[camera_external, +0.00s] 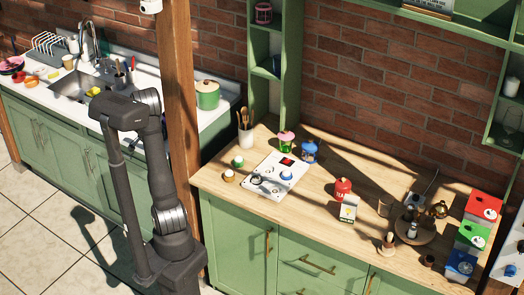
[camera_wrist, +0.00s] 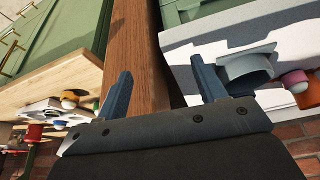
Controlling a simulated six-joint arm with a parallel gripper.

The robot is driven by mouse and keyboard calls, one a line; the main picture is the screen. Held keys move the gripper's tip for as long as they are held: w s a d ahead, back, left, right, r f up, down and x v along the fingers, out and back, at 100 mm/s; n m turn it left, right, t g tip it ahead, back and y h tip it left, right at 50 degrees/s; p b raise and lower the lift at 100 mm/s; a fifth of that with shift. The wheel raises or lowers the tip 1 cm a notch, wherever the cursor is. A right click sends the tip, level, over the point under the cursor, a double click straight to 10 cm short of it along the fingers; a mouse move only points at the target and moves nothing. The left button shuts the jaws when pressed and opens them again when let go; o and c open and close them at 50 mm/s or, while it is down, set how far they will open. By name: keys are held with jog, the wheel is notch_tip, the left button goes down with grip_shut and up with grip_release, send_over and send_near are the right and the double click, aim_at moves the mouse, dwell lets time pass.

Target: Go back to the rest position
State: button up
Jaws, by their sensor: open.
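My gripper (camera_wrist: 163,88) shows in the wrist view with its two dark blue-grey fingers spread wide apart. Nothing is held between them; a brown wooden post (camera_wrist: 150,50) shows behind the gap. In the external view my dark arm is folded in front of the post (camera_external: 182,100), between the sink counter and the wooden counter. I cannot make out the fingers clearly there.
The wooden counter (camera_external: 325,225) at right bears a white board (camera_external: 270,170), a red tea canister (camera_external: 343,189), a blue jar (camera_external: 310,151) and stacked coloured boxes (camera_external: 474,235). The sink counter (camera_external: 148,60) at left bears a green pot (camera_external: 207,95).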

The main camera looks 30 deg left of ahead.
jog(key=w+d+f+m+h, duration=0.1)
jog(key=d+m, duration=0.1)
jog(key=d, duration=1.9)
jog(key=shift+w+f, duration=0.2)
